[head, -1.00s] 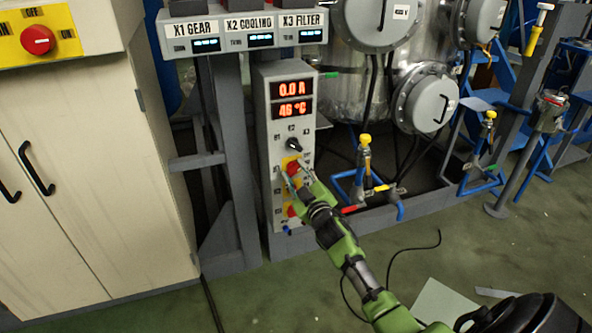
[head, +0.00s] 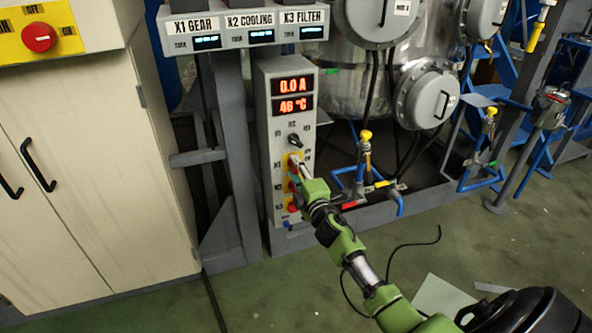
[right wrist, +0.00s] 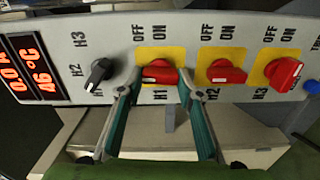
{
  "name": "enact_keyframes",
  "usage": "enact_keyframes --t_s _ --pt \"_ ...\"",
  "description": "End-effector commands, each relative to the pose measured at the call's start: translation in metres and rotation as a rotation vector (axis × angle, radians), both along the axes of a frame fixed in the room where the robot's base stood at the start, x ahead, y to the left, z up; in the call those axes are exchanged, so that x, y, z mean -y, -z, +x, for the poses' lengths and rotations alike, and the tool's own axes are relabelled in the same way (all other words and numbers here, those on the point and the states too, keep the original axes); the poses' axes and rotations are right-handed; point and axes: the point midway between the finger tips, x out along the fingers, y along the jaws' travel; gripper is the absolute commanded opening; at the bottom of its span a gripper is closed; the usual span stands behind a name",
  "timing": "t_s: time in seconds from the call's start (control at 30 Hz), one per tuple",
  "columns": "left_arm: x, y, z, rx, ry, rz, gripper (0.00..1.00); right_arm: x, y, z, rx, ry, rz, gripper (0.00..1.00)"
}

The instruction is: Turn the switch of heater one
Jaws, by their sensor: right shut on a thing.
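The grey control panel (head: 267,150) stands upright in the head view and shows 0.0 A and 46 °C. Its H1 switch, a red knob on a yellow plate (right wrist: 158,72), is in the middle of the right wrist view. My right gripper (right wrist: 156,84) has its two fingers on either side of this knob, shut on it. In the head view my right gripper (head: 298,168) reaches the upper yellow plate and partly hides the switch. The H2 switch (right wrist: 225,73) and H3 switch (right wrist: 283,72) are beside it, untouched. My left gripper is not in view.
A black selector knob (right wrist: 100,72) is beside H1 on the panel. A pale cabinet (head: 85,190) stands left, with a grey post between. Blue pipes with a yellow-capped valve (head: 365,137) are close on the right. The green floor in front is mostly open.

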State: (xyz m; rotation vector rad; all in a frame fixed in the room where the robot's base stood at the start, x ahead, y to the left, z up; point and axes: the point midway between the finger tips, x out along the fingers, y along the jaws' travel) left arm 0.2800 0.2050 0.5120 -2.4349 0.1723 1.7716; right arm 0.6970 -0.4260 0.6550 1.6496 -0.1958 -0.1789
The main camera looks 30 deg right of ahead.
Motion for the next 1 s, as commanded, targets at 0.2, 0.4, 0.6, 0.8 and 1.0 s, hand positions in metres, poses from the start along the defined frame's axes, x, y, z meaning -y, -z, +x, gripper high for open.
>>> enact_keyframes --t_s 0.2,0.4,0.6,0.8,1.0 --pt "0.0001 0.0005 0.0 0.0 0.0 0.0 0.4 -0.0008 0.0014 -0.0002 -0.02 -0.002 -0.073 0.12" --pt "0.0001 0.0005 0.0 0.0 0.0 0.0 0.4 -0.0008 0.0015 -0.0002 -0.026 -0.001 -0.099 0.12" --pt "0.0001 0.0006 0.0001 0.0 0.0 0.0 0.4 -0.0007 0.0017 -0.0002 -0.027 -0.001 -0.104 0.12" --pt "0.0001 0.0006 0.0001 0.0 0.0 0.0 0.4 -0.0006 0.0018 -0.0003 -0.027 -0.001 -0.104 0.38" --pt "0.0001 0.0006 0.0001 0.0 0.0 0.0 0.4 -0.0004 0.0013 -0.0002 -0.025 -0.001 -0.102 0.5"
